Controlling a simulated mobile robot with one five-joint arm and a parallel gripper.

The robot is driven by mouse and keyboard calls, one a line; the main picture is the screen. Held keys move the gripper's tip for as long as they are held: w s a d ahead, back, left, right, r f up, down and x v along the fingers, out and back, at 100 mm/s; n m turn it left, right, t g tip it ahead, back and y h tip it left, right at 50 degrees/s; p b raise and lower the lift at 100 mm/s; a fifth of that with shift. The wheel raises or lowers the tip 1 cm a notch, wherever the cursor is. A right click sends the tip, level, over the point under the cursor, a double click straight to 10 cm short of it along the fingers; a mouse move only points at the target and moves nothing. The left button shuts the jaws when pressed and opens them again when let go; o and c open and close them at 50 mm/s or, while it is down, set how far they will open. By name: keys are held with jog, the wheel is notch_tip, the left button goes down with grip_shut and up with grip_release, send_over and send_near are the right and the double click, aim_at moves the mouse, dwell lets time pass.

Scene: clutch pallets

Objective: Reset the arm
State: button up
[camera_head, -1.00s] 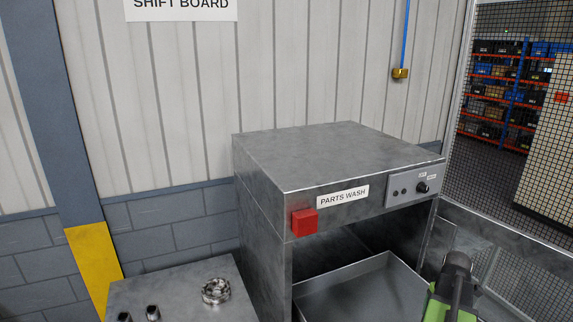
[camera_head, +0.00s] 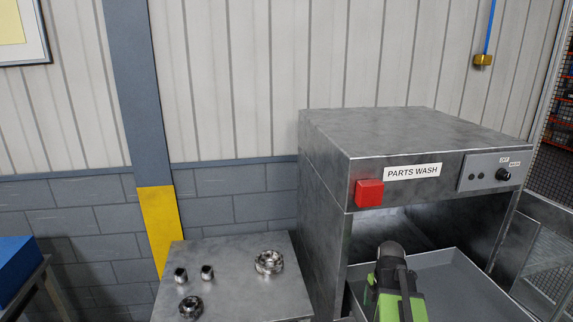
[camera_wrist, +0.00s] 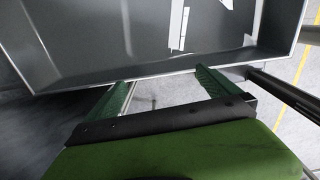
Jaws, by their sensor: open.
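My arm (camera_head: 392,285), green and black, shows at the bottom of the head view, in front of the parts wash machine's opening. My gripper (camera_wrist: 155,84) shows in the wrist view with its two green fingers apart and nothing between them. The fingertips are close to the near wall of a grey tray (camera_wrist: 100,69); whether they touch it I cannot tell. In the head view the same tray (camera_head: 470,280) lies in the opening of the parts wash machine (camera_head: 400,140), partly hidden by my arm. No part is seen in the visible area of the tray.
A metal table (camera_head: 232,262) left of the machine holds a large ring-shaped part (camera_head: 269,262), a smaller one (camera_head: 191,307) and two small cylindrical parts (camera_head: 207,272). A red box (camera_head: 369,193) is on the machine's front. A blue object (camera_head: 15,265) sits at far left.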

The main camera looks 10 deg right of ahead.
jog(key=a+f+m+b, duration=0.2)
jog(key=a+f+m, duration=0.1)
jog(key=a+m, duration=0.6)
jog(key=a+f+m+b, duration=0.3)
jog(key=a+m, duration=0.6)
jog(key=a, duration=0.5)
jog(key=shift+w+a+f+m, duration=0.3)
jog(key=shift+a+f, duration=0.1)
jog(key=shift+f, duration=0.1)
